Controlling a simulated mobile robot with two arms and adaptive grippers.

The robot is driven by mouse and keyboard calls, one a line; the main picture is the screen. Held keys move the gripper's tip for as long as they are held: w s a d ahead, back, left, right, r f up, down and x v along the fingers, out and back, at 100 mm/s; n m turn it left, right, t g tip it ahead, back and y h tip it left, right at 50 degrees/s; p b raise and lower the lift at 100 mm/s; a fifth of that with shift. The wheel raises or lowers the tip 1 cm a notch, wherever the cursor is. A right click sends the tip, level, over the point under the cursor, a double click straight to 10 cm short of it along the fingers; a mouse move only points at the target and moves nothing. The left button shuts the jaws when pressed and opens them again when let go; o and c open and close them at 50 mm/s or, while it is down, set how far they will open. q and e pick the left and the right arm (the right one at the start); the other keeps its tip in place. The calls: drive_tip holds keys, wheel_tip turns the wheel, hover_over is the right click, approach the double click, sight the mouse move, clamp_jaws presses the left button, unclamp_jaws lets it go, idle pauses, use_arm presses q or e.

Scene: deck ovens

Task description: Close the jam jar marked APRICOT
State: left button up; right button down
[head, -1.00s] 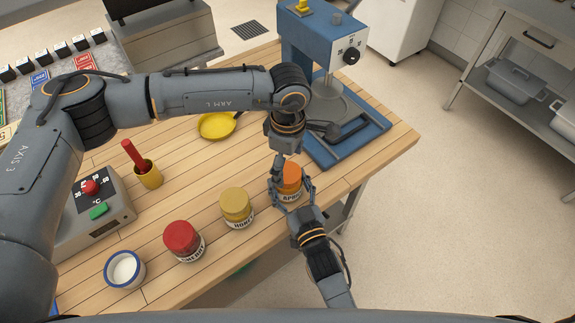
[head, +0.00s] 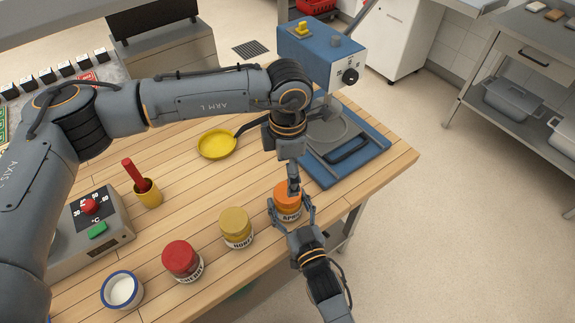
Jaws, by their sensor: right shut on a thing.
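The jar marked APRICOT (head: 289,216) stands upright near the table's right front edge; its label is partly readable. Its orange lid (head: 283,198) is on top; I cannot tell how tightly it sits. My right gripper (head: 292,221) reaches in from the front, its fingers around both sides of the jar body, shut on it. My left gripper (head: 293,188) points down from above, its tips at the orange lid and hiding part of it. Its fingers look narrow from here, and I cannot tell whether they grip the lid.
The honey jar (head: 237,232) and a red-lidded jar (head: 182,262) stand to the left, with a white cup (head: 121,290) beyond. A yellow pan (head: 217,144) and a blue machine (head: 318,62) are behind. A control box (head: 92,225) stands at left.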

sight(287, 203)
use_arm(q)
drive_tip(key=n, duration=0.2)
drive_tip(key=r+n, duration=0.1)
drive_tip(key=n, duration=0.1)
drive_tip(key=shift+r+n, duration=0.2)
drive_tip(key=shift+n, duration=0.1)
drive_tip(key=shift+f, duration=0.1)
drive_tip(key=shift+f, duration=3.95)
drive_tip(key=c, duration=1.2)
drive_tip(key=o, duration=1.4)
drive_tip(key=shift+c, duration=0.2)
